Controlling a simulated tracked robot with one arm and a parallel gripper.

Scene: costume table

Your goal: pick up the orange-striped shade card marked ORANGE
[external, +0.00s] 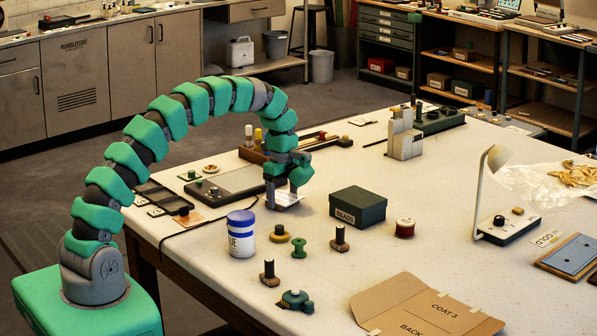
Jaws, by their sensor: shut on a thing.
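My gripper (283,203) is low over the near-left part of the white table, pointing down. It is shut on a small pale card (290,198), which shows between and beside the fingers. The card's marking and any orange stripe are too small to read here, so I cannot tell its label. I also cannot tell whether the card touches the table. Part of it is hidden by the fingers.
A white-and-blue glue tub (241,234) stands just in front of my gripper. Spools and stamps stand nearby. A GOLD card (547,238) lies far right.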

